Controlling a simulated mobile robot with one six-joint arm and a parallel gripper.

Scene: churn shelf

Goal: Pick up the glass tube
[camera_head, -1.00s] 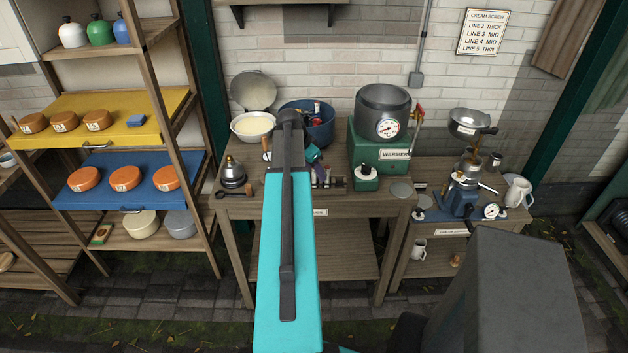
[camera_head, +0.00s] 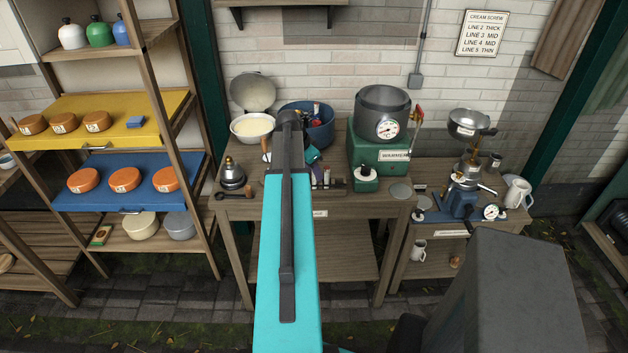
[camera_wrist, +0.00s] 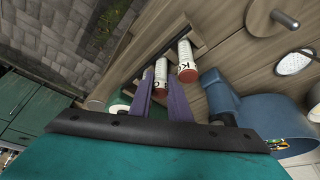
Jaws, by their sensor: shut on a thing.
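In the wrist view, my gripper (camera_wrist: 160,97) has its two purple fingers closed around a glass tube (camera_wrist: 160,76) with a white label and a dark red end. A second similar tube (camera_wrist: 187,62) is just to the right, outside the fingers, at the wooden rack (camera_wrist: 150,52). I cannot tell whether the held tube is clear of the rack. In the head view, the rack (camera_head: 332,185) is on the middle table, and my arm hides most of the gripper.
A metal kettle-like pot (camera_head: 232,174) is at left.

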